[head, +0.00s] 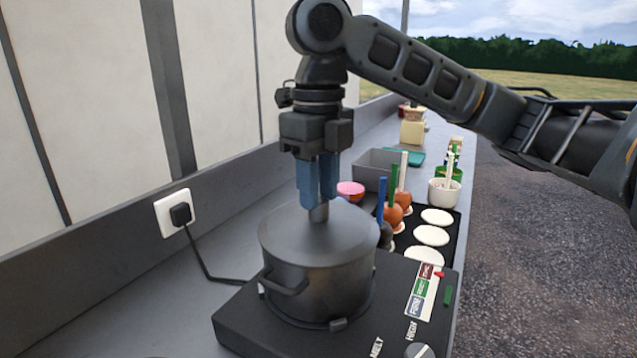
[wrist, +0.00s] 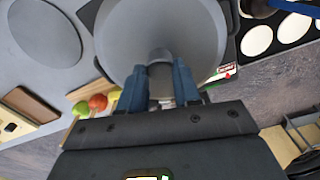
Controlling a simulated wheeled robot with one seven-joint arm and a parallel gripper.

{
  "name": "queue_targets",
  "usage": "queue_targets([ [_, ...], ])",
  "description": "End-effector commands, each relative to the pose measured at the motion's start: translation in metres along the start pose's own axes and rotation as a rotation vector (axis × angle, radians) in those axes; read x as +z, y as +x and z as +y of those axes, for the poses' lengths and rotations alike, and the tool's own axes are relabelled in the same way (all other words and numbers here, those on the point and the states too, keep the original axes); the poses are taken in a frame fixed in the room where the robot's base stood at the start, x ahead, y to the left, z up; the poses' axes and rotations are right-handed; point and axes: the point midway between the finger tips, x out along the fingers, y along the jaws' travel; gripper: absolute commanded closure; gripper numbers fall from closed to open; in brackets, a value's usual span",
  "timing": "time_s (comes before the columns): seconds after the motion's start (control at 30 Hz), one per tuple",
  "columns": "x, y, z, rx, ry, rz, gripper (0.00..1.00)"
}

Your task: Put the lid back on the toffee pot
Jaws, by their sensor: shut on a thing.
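The toffee pot (head: 318,284) is a dark grey pot with a side handle, standing on a black hot plate (head: 240,318). Its grey lid (head: 285,236) lies over the pot's mouth and looks level. I cannot tell whether it is fully seated. My gripper (head: 319,204) points straight down above the lid, with its blue fingers shut on the lid's knob. In the wrist view, the lid (wrist: 190,22) fills the top middle, and the knob (wrist: 160,56) is between the fingertips of my gripper (wrist: 160,80).
Toffee apples (head: 393,215) with coloured sticks stand on a black mat with white discs (head: 432,235) behind the hot plate. A grey bin (head: 372,170), a pink item (head: 350,189) and a white cup (head: 443,192) are farther back. A wall with a plugged socket (head: 176,213) borders the left.

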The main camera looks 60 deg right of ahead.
Motion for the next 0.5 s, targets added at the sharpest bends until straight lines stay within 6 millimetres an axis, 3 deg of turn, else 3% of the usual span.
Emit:
queue_targets([
  [0.37,-0.0001,0.0000,0.0000,0.000,0.000,0.000,1.00],
  [0.4,-0.0001,0.0000,0.0000,0.000,0.000,0.000,0.64],
  [0.5,-0.0001,0.0000,0.0000,0.000,0.000,0.000,0.54],
])
